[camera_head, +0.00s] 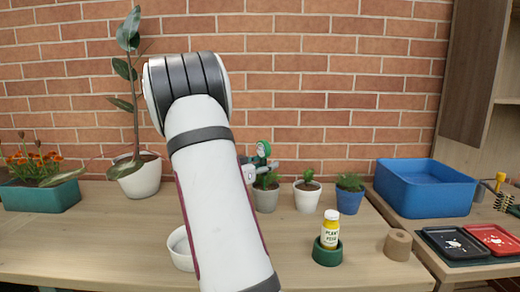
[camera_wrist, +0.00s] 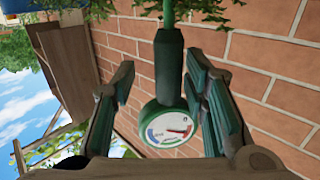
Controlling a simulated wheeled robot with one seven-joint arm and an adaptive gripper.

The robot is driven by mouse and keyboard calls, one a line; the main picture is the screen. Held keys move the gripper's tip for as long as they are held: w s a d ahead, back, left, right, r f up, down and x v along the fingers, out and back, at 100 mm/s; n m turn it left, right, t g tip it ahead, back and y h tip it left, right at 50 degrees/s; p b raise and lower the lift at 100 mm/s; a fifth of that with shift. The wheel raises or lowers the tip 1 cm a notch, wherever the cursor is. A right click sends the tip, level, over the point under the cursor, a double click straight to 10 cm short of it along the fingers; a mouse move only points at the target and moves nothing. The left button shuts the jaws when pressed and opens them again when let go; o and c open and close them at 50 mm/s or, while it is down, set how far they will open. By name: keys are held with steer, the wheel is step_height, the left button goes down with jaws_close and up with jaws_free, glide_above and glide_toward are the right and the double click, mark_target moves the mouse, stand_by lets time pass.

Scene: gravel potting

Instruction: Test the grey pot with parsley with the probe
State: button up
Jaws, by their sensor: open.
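The green probe (camera_head: 263,149) stands upright above the grey pot (camera_head: 266,200), which holds leafy green parsley (camera_head: 267,180). In the wrist view the probe (camera_wrist: 168,60) has a round dial and a dark green handle. Its thin bright green stem runs into the foliage (camera_wrist: 225,13); its tip is hidden. My gripper (camera_head: 262,170) is at the probe just above the plant, partly behind my arm. In the wrist view my gripper (camera_wrist: 163,90) is open, with one finger on each side of the probe. The right finger looks close to it; contact cannot be told.
A white pot (camera_head: 307,197) and a blue pot (camera_head: 350,199) with plants stand to the right. My arm partly covers a white bowl (camera_head: 181,252). A brick wall (camera_head: 330,90) stands behind.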

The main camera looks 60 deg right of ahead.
steer(key=v, duration=1.1)
steer(key=shift+a, duration=0.35)
